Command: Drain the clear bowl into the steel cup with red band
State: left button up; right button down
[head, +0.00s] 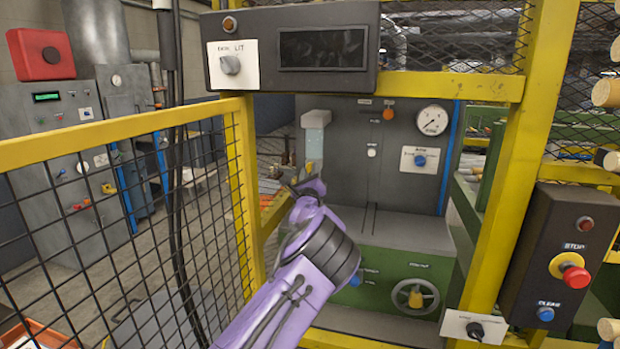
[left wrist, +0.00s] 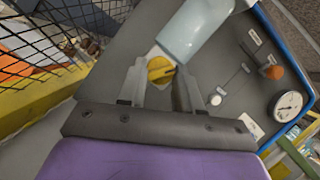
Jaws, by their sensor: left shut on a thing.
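The clear bowl (head: 315,146) hangs on the left part of the grey machine panel, pale and translucent, below a lighter grey block. In the left wrist view the bowl (left wrist: 192,32) reaches in from the top. A yellow drain knob (head: 310,167) sits at its lower end; the knob also shows in the left wrist view (left wrist: 160,70), between the fingertips. My left gripper (head: 309,181), on the purple arm, is shut on this knob, just under the bowl. Its fingers also show in the left wrist view (left wrist: 160,82). I see no steel cup with a red band and no right gripper.
A yellow-framed mesh guard (head: 120,137) stands at the left, and a yellow post (head: 510,165) at the right. A control box (head: 290,50) hangs above. A stop-button box (head: 562,262) is at the right. The panel carries a gauge (head: 432,120); a handwheel (head: 414,296) is below.

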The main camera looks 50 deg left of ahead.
pick_arm(q)
jog(key=shift+d+r+n+g+h+p, duration=0.1)
jog(key=shift+r+n+g+h+p, duration=0.2)
jog(key=shift+n+g+p, duration=1.35)
jog(key=shift+r+n+g+h+p, duration=0.1)
jog(key=shift+n+g+h+p, duration=0.2)
jog(key=shift+n+p, duration=2.6)
jog(key=shift+d+r+n+g+h+p, duration=0.15)
jog(key=shift+n+g+h+p, duration=0.5)
jog(key=shift+n, duration=3.1)
jog(key=shift+a+g, duration=0.1)
jog(key=shift+g, duration=0.2)
jog(key=o, duration=1)
jog(key=shift+o, duration=0.2)
